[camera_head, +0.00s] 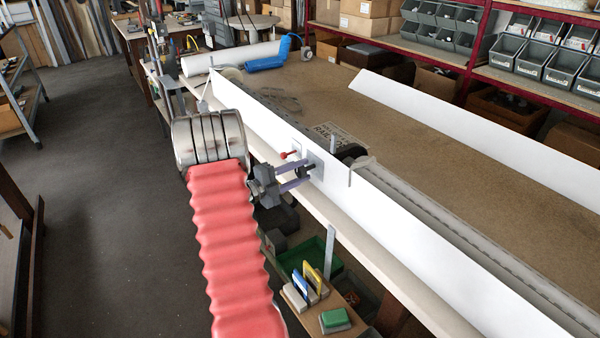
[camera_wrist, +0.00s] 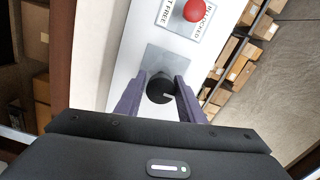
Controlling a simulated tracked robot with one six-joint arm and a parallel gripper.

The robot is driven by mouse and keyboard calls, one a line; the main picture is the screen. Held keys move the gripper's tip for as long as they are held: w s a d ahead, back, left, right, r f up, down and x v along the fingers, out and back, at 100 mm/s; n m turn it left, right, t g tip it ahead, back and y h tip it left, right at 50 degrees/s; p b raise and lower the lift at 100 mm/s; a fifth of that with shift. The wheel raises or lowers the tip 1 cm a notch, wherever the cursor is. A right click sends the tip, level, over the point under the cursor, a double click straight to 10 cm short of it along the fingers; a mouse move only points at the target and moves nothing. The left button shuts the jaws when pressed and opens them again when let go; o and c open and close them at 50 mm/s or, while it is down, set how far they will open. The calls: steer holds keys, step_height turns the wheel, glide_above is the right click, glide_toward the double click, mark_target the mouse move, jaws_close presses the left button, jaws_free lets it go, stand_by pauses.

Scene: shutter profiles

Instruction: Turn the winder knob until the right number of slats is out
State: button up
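The winder knob, a small round black knob (camera_wrist: 160,90) with a pale mark on it, sits on a grey square plate (camera_wrist: 168,62) on the white profile's face. My gripper (camera_wrist: 161,82) has one dark purple finger on each side of the knob. I cannot tell whether the fingers touch it. In the head view my gripper (camera_head: 311,169) reaches the white long profile (camera_head: 400,217) from the left. A red button-like knob (camera_wrist: 194,10) on a label with "FREE" and "LOCKED" is just beyond the plate. I cannot make out separate slats.
A wooden bench (camera_head: 440,165) carries the profile and another long white piece (camera_head: 480,125). A blue item (camera_head: 266,62) lies at the far end. Green and yellow small items (camera_head: 334,318) sit below the bench edge. Shelves with grey bins (camera_head: 535,60) stand behind. Open floor (camera_head: 110,170) is at the left.

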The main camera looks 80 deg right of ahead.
steer(key=o, duration=0.4)
steer(key=v, duration=1.4)
steer(key=shift+d, duration=0.1)
steer(key=shift+f, duration=0.1)
stand_by(0.4)
